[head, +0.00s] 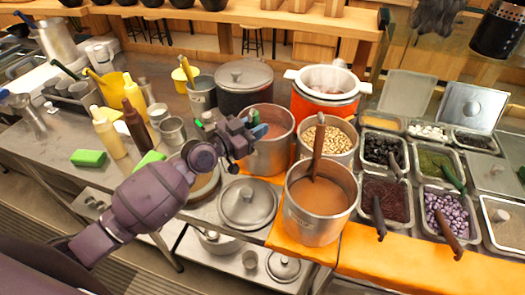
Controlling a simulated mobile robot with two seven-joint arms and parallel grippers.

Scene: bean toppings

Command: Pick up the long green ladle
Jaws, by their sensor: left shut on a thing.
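My left gripper (254,129) is over the left rim of a steel pot of brown liquid (283,125). Its fingers are shut on what looks like the green ladle (254,117), of which only a short green piece of handle shows at the fingers. The rest of the ladle is hidden by the gripper or the pot, so I cannot tell whether its bowl is in the liquid. A bluish piece shows at the fingertips. My right gripper is not in view.
A nearer pot (310,222) holds brown liquid and a brown-handled ladle (318,145). A pot of beans (340,145) stands behind it. Topping trays with spoons fill the right.

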